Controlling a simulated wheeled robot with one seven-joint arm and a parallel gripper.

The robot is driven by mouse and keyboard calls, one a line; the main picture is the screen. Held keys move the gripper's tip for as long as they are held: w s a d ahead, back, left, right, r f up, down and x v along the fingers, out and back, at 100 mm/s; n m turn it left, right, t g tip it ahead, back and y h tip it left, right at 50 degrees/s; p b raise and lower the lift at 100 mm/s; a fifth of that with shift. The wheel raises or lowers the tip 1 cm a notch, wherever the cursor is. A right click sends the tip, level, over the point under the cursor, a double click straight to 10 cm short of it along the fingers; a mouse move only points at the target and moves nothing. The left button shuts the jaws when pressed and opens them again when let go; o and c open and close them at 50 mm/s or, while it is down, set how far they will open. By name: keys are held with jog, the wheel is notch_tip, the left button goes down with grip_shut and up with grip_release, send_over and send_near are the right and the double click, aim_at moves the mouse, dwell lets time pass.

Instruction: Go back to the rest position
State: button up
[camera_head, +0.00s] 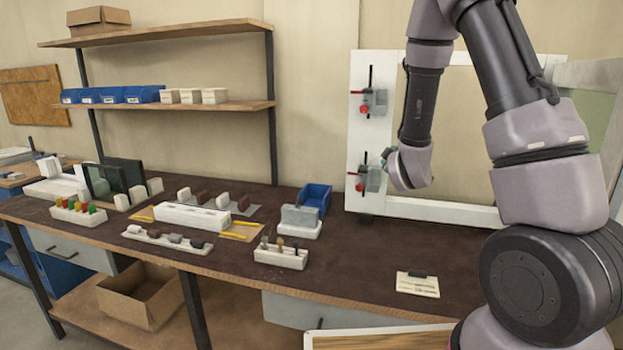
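My arm reaches in from the right, and its wrist hangs down in front of the white frame (358,145). My gripper (384,160) is small in view at the wrist's left end, close to the lower clamp (366,178). I cannot tell whether it touches the clamp or whether its fingers are open or shut. The lower clamp has a red knob and a black upright bar. A similar upper clamp (374,100) sits above it on the same frame post.
The dark bench top (340,260) is bare in front of the frame, apart from a small card (417,284). A blue bin (315,197), white holders and a tool block (281,254) stand to the left. Shelves (205,106) hold blue bins behind.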

jog(key=s+d+r+m+g+y, duration=0.15)
jog(key=s+r+m+g, duration=0.35)
jog(key=s+r+m, duration=0.55)
jog(key=s+a+r+m+g+y, duration=0.1)
jog(key=s+r+m+g, duration=0.1)
jog(key=s, duration=0.8)
jog(key=s+a+r+m+g+y, duration=0.1)
jog(key=s+r, duration=0.3)
jog(key=s, duration=0.7)
jog(key=shift+a+r+m+g, duration=0.2)
jog(key=shift+m+g, duration=0.15)
jog(key=shift+g, duration=0.15)
